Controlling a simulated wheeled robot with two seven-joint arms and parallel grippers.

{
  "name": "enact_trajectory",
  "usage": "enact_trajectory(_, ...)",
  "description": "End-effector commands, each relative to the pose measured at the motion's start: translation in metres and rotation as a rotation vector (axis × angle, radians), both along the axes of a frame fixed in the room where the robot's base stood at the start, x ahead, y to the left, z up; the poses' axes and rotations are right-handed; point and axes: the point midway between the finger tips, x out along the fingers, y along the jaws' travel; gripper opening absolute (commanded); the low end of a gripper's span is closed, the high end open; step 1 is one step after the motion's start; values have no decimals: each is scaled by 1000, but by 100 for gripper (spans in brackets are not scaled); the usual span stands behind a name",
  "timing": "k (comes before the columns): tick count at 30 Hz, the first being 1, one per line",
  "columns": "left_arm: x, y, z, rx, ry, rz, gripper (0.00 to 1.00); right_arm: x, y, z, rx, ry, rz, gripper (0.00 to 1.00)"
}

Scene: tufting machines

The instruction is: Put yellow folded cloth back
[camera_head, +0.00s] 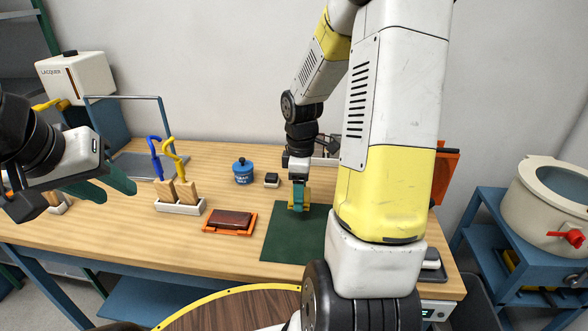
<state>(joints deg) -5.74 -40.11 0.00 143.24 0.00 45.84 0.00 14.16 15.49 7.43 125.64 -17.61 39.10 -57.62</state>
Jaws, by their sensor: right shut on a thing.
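The yellow folded cloth (307,198) shows as a small yellow patch at the fingers of my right gripper (298,197). My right gripper points down over the dark green mat (282,238) near its back edge and is shut on the cloth. The fingers hide most of the cloth, and I cannot tell whether it touches the mat. My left gripper (102,184) is at the left, above the table's left part, with its teal fingers apart and nothing between them.
On the wooden table (225,165) stand a blue jar (243,171), a small black-topped block (271,180), an orange tray (210,231) with a brown block, and a white holder (180,208) with blue- and yellow-handled tools. My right arm hides the table's right part.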

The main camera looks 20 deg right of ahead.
Motion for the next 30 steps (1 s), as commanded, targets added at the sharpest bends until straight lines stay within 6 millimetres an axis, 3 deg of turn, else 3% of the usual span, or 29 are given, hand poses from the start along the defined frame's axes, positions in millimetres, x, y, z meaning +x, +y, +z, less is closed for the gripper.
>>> enact_trajectory(9,0,0,0,0,0,0,36,77,-38,-9,1,0,-3,27)
enact_trajectory(15,0,0,0,0,0,0,36,111,-54,-12,0,1,-2,27)
enact_trajectory(23,0,0,0,0,0,0,36,129,-64,-14,0,0,-2,27)
enact_trajectory(30,0,0,0,0,0,0,36,127,-63,-48,0,2,-1,27)
